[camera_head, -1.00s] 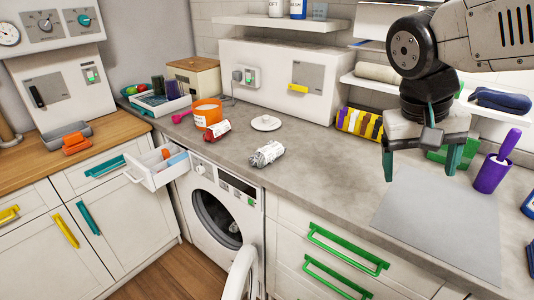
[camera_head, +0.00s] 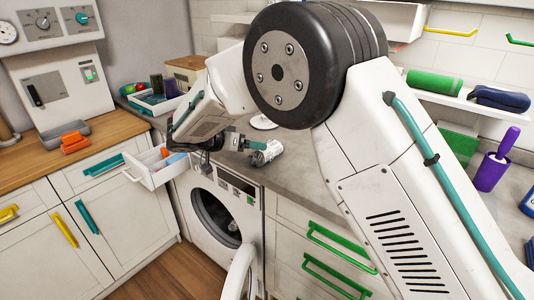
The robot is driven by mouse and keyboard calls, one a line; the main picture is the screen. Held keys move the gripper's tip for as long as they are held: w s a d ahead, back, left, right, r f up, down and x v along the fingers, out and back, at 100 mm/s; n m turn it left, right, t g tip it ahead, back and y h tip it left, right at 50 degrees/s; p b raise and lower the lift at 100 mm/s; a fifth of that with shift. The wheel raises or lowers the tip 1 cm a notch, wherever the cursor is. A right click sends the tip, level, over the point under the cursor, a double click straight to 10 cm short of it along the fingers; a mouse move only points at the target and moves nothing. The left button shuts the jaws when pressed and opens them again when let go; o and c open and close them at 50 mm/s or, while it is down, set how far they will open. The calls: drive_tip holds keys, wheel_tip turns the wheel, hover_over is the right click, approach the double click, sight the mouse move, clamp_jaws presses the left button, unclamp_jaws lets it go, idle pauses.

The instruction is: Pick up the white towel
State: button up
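I cannot pick out a white towel for certain now. A cream roll that lay on the right wall shelf a second ago is hidden behind my arm. A crumpled whitish-grey item (camera_head: 266,153) lies on the grey counter near its front edge, above the washer; I cannot tell whether it is cloth. My gripper (camera_head: 250,145) is low over the counter, just left of this item, pointing toward it. It is small and partly dark, with teal finger parts, and its opening cannot be made out. Whether it touches the item is unclear.
The open drawer (camera_head: 158,168) with small items stands below and left of my gripper. A rolled green towel (camera_head: 433,84) and folded blue cloth (camera_head: 503,98) lie on the right shelf. A purple holder (camera_head: 492,172) stands on the right counter. The washer door (camera_head: 239,274) hangs open.

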sight(267, 151)
drive_tip(key=shift+w+f, duration=0.2)
drive_tip(key=shift+f, duration=0.15)
drive_tip(key=x, duration=0.7)
drive_tip(key=shift+f, duration=0.1)
drive_tip(key=c, duration=1.1)
